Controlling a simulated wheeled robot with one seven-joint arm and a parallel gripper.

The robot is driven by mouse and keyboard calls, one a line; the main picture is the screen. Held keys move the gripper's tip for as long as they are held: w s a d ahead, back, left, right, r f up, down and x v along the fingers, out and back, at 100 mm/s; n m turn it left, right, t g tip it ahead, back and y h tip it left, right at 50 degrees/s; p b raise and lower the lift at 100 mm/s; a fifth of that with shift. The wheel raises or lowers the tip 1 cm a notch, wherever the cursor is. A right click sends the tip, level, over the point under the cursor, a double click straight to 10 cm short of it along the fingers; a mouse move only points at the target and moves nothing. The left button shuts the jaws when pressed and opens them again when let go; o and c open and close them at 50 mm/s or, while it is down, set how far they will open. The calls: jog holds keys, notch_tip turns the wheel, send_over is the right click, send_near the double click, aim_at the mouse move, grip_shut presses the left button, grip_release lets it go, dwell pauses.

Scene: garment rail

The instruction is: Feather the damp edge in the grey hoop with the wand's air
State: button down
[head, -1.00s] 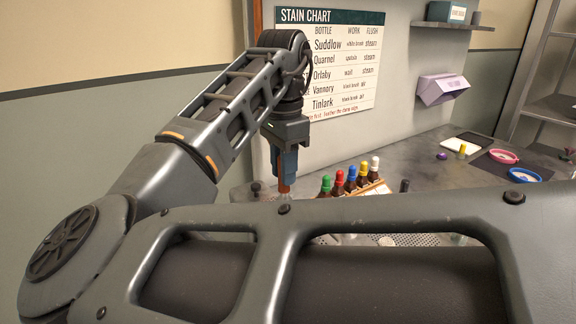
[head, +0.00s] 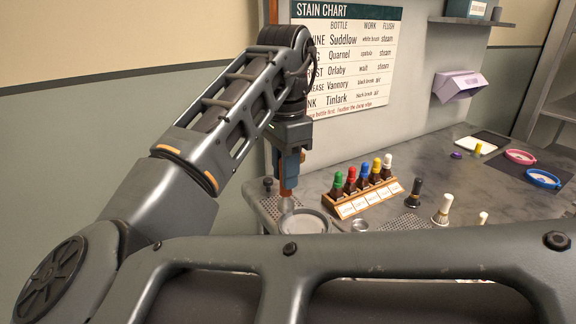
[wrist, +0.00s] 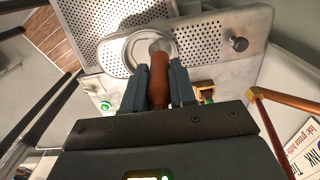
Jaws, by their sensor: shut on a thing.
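My gripper (head: 289,163) is shut on the wand, whose orange-brown handle (head: 288,186) points down between the two fingers. The wand also shows in the wrist view (wrist: 159,82), with its pale nozzle (wrist: 161,47) at the far end. The grey hoop (head: 322,231) lies on the perforated steel surface at the near left of the bench. The nozzle appears above the hoop; the exact gap cannot be told. No damp edge can be made out.
A rack (head: 350,208) of several coloured-cap bottles stands right of the hoop. Pink (head: 520,157) and blue (head: 543,178) hoops lie farther right. The stain chart (head: 340,60) hangs behind.

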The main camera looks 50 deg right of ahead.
jog(key=shift+s+a, duration=0.15)
jog(key=shift+a, duration=0.1)
jog(key=shift+s, duration=0.1)
jog(key=shift+s+a+p, duration=0.4)
jog(key=shift+s+a, duration=0.25)
jog(key=shift+s, duration=0.35)
jog(key=shift+s, duration=0.1)
jog(key=shift+s+p, duration=0.55)
jog(key=shift+s, duration=0.55)
jog(key=shift+s+d, duration=0.15)
jog(key=shift+d, duration=0.05)
jog(key=shift+s+d+p, duration=0.5)
jog(key=shift+s+d, duration=0.15)
jog(key=shift+s, duration=0.15)
